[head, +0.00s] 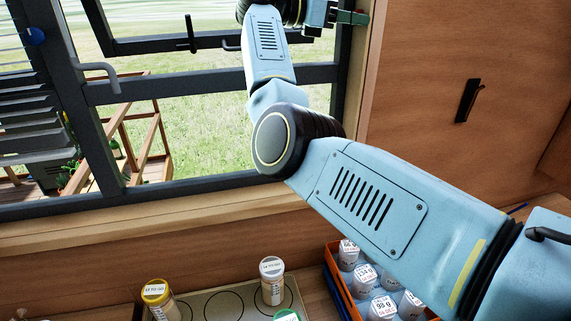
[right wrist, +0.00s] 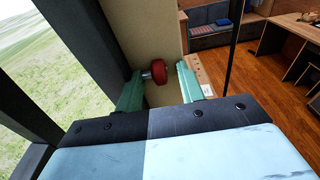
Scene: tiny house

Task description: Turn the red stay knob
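The red stay knob (right wrist: 157,71) shows in the right wrist view, on the side of the window frame beside the beige wall edge. My right gripper (right wrist: 159,68) has its two green fingers apart, one on each side of the knob at about tip level. The left finger is closer to the knob; I cannot tell whether it touches. In the head view the right gripper (head: 348,17) is at the top, by the window's right frame post, and the knob is not visible there. My left gripper is not in view.
The window (head: 215,78) has dark frame bars and an open sash. A black handle (head: 467,100) is on the wooden wall at right. Below are an orange crate (head: 341,279) of labelled jars and a tray (head: 215,300) with several jars.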

